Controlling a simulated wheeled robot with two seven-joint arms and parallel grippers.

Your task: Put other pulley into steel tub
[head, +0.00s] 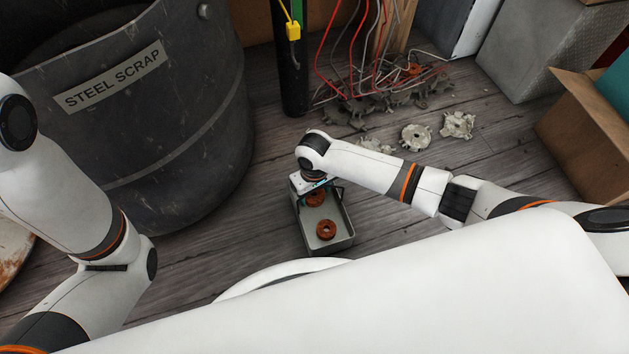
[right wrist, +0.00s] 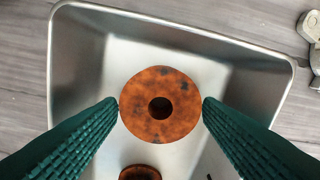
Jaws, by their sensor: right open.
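The steel tub (head: 341,246) is a small open metal box on the floor, and its rim and walls fill much of the right wrist view (right wrist: 72,60). Two rusty orange ring-shaped pulleys are inside it. One pulley (head: 326,238) shows clearly at the near end. The other pulley (head: 316,202) is at the far end, partly covered by my right gripper (head: 320,193). In the right wrist view that pulley (right wrist: 138,108) lies between the two green fingers, which are open on either side of it. Contact is hard to tell. My left gripper is out of view.
A large dark bin labelled STEEL SCRAP (head: 190,120) stands at the left. Grey metal castings (head: 415,137) and tangled wires (head: 365,60) lie at the back. A cardboard box (head: 590,140) is at the right. Bare floor surrounds the tub.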

